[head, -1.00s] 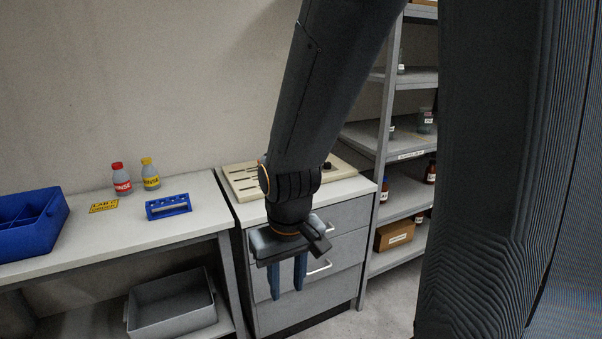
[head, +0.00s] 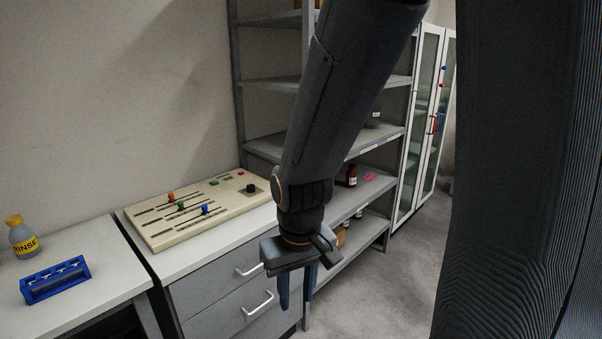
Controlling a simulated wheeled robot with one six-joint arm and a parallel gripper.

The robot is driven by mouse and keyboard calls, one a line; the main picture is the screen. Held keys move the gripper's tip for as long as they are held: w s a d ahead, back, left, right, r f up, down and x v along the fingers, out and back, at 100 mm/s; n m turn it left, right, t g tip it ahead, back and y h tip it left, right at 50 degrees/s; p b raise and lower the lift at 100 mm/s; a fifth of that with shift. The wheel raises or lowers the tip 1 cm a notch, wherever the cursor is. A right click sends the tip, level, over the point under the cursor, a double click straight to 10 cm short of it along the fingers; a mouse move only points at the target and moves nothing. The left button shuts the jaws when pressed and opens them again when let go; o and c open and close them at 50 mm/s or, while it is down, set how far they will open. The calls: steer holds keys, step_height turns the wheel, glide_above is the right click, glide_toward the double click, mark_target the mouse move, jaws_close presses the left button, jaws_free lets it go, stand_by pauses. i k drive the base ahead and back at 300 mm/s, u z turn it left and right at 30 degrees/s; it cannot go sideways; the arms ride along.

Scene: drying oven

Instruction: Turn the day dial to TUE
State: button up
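A beige control panel (head: 160,237) lies on top of the grey drawer cabinet, left of my arm. A black knob (head: 250,188), which looks like the dial, stands near the panel's right end. Its markings are too small to read, so I cannot tell which day it points to. My gripper (head: 296,298) hangs fingers down in front of the cabinet's right side, apart from the panel and lower in the picture than the knob. Its two blue fingers are apart with nothing between them.
Red (head: 171,196), green (head: 181,206) and blue (head: 205,209) slider knobs stand on the panel. A drawer cabinet (head: 215,290) with white handles is beside my gripper. A rinse bottle (head: 22,238) and blue rack (head: 55,280) stand left. Shelving (head: 375,140) is behind my arm; floor at right is clear.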

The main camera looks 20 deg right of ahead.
mark_target(250, 187)
steer(key=z, duration=0.3)
steer(key=i, duration=1.25)
steer(key=u, duration=0.65)
